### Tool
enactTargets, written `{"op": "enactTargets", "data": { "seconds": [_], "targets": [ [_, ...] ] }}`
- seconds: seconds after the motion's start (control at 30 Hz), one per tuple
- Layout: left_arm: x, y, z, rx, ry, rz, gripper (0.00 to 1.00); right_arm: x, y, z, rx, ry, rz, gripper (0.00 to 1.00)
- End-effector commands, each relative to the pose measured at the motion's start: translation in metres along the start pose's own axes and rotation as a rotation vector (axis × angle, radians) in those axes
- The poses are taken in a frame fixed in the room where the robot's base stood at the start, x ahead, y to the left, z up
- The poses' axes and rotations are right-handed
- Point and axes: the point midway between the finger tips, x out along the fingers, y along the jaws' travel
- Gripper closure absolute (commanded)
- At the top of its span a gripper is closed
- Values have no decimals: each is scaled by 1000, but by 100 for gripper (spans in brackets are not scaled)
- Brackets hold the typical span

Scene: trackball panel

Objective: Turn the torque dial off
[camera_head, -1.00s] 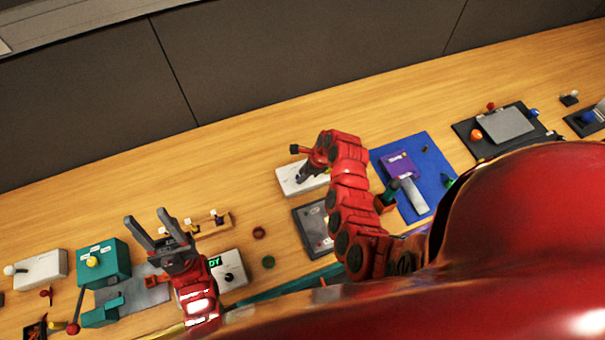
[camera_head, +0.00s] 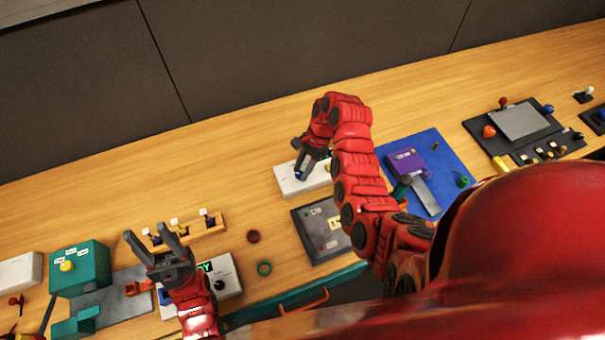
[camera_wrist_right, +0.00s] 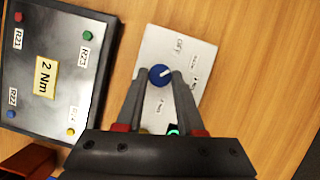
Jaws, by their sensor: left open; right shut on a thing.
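The torque dial (camera_wrist_right: 160,77) is a round blue knob with a white pointer mark, on a white panel (camera_wrist_right: 196,45). The mark points to the upper right in the right wrist view. Printed labels surround the knob; one looks like OFF, and the others are too small to read surely. My right gripper (camera_wrist_right: 162,74) is shut on the dial, one finger on each side. In the head view my right gripper (camera_head: 303,168) hides part of the panel (camera_head: 284,181). My left gripper (camera_head: 147,236) is open and empty over the table at the lower left.
A dark plate (camera_wrist_right: 82,20) with several labelled coloured pegs and a "2 Nm" tag lies beside the panel. A blue mat (camera_head: 448,165) with a purple block lies to the right. A teal box (camera_head: 90,270) stands at the left. The table behind the panel is clear.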

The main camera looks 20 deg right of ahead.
Motion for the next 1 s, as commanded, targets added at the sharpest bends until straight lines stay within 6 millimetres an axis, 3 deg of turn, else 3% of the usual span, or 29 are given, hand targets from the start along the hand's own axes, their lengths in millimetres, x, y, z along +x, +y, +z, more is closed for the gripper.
{"op": "enactTargets", "data": {
  "seconds": [0.5, 1.0],
  "targets": [
    [-19, 1, 3, 0, 0, 0, 50, 0, -5, -1, -399, 4, 166, 100],
    [-25, 1, 4, 0, 0, 0, 50, 0, -6, 1, -549, 3, 227, 100]
  ]
}}
